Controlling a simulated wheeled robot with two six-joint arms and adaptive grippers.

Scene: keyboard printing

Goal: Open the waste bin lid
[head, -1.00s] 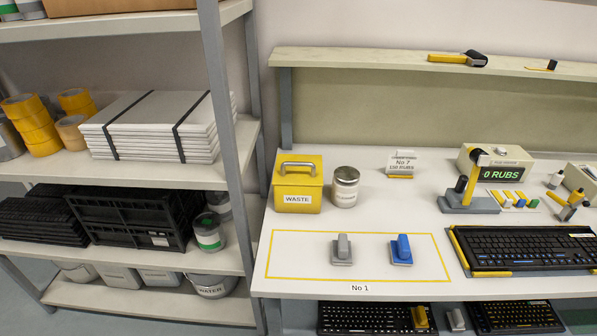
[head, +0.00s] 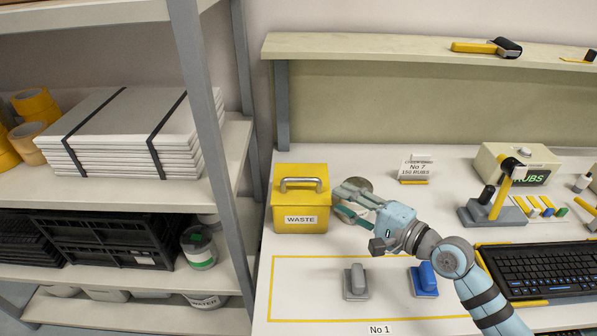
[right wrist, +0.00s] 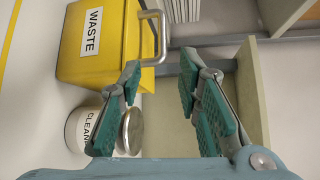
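The yellow waste bin (head: 300,205) stands on the table's left end, with a "WASTE" label on its front. Its lid carries a metal handle (head: 302,184), and the lid is shut. My right gripper (head: 345,203) is just right of the bin, in front of a metal-lidded can (head: 357,188), which it partly hides. In the right wrist view the gripper (right wrist: 160,85) is open with nothing between its fingers. There the bin (right wrist: 110,50) and its handle (right wrist: 153,35) lie beyond the left finger, apart from it. My left gripper is not in view.
A shelf upright (head: 205,130) stands left of the bin. A grey stamp (head: 356,280) and a blue stamp (head: 424,278) stand in the yellow outlined area in front. A small sign (head: 415,168) and a keyboard (head: 540,268) are to the right.

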